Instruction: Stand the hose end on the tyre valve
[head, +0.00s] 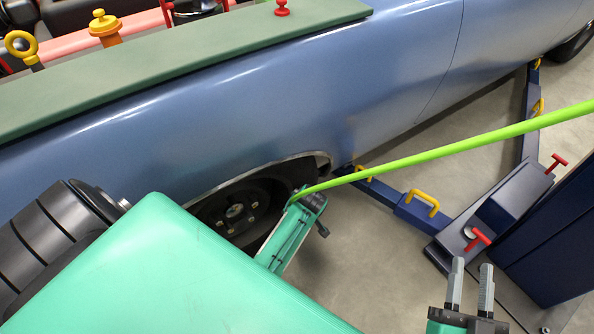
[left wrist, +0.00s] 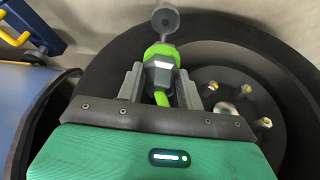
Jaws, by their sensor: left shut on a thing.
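My left gripper (head: 309,203) is shut on the hose end (left wrist: 161,62), beside the wheel. In the left wrist view the hose end has a green collar and a grey neck with a round grey head, which sticks out beyond the fingers. The bright green hose (head: 450,150) runs from there to the right edge of the head view. The dark tyre (left wrist: 105,55) lies behind the gripper, with the wheel hub (left wrist: 228,108) to its right. I cannot make out the tyre valve. My right gripper (head: 472,266) is open and empty at the lower right, away from the wheel.
The blue car body (head: 270,110) arches over the wheel. A blue lift arm (head: 405,205) with yellow handles and a lift post (head: 555,235) stand at the right. A green mat (head: 170,60) lies along the car's top edge. Floor (head: 380,270) shows between wheel and post.

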